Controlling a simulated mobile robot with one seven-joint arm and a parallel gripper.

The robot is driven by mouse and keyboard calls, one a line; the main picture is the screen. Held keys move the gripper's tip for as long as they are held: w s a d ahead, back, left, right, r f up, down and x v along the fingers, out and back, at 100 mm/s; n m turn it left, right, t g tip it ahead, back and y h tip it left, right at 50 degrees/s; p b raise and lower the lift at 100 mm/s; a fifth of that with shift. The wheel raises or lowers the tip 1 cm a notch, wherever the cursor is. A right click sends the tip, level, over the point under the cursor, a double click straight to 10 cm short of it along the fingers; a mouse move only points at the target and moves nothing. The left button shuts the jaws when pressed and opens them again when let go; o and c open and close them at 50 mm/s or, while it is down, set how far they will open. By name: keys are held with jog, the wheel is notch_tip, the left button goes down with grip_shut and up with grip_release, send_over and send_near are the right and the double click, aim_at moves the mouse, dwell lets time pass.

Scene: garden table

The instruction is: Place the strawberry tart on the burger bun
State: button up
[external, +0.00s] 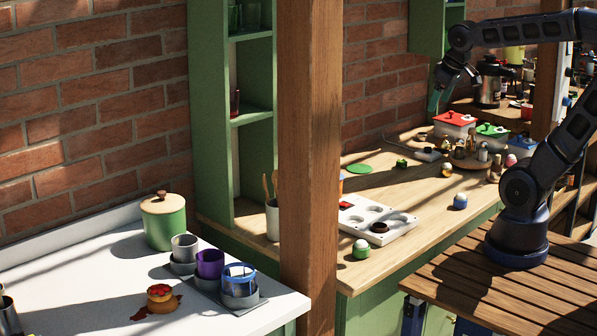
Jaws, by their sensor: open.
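A small golden-brown baked item with a red, glossy top (160,297) stands on the white counter at the lower left. The red top looks like the strawberry tart (159,290), and the brown part under it looks like the burger bun (161,305). At this size I cannot tell exactly where one ends and the other begins. Dark red splashes lie around its foot. My gripper (436,101) is high at the upper right, over the back of the wooden counter, far from the baked item. It is open, and I see nothing held.
A lidded green pot (163,222) and several cups, one purple (210,264), stand behind the baked item. A wooden post (318,150) rises between the counters. The wooden counter holds a white tray with round wells (402,228) and a red box (454,125).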

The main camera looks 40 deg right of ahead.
jog(key=s+d+f+m, duration=0.1)
jog(key=s+d, duration=0.2)
jog(key=s, duration=0.2)
jog(key=shift+f+m+y, duration=0.3)
